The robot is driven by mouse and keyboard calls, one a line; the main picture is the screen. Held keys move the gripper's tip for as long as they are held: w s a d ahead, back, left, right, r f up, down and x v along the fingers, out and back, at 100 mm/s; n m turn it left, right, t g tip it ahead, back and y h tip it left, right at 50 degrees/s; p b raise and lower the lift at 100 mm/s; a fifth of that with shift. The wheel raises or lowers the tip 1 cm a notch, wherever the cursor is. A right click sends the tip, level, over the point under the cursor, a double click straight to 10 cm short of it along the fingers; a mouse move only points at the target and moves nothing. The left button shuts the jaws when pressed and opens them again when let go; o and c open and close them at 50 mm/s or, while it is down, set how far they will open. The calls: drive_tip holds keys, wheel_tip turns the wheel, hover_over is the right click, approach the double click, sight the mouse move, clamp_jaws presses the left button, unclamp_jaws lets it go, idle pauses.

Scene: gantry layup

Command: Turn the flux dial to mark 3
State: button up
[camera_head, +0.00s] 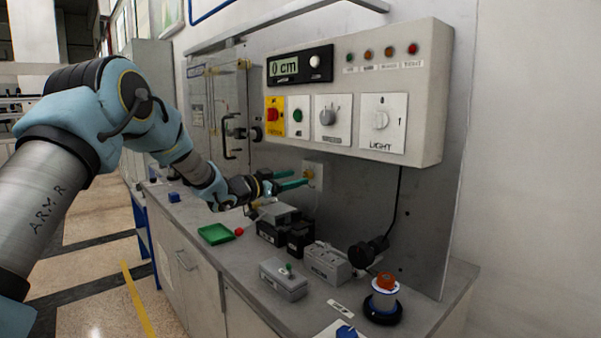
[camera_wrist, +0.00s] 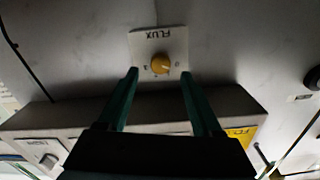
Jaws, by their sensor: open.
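The flux dial (camera_wrist: 160,63) is a round yellow knob on a small white plate (camera_wrist: 143,45) marked FLUX, which appears upside down in the wrist view. Its pointer setting and the small marks around it are too small to read surely. In the head view the plate (camera_head: 317,168) is on the grey back panel, below the control box, and the dial is partly hidden by my gripper. My gripper (camera_wrist: 159,74) is open with green fingers, one to each side of the dial in the wrist view. No contact with the dial is visible.
A control box (camera_head: 432,95) with knobs, buttons and a display juts out above the dial. Below, the bench (camera_head: 225,262) holds grey and black boxes (camera_head: 284,279), a green tray (camera_head: 216,234) and an orange-topped spool (camera_head: 384,293). A black cable hangs at the right.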

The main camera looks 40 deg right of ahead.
sight(308, 175)
drive_tip(key=shift+d+p, duration=0.3)
drive_tip(key=shift+d, duration=1.15)
drive_tip(key=shift+c, duration=0.2)
clamp_jaws()
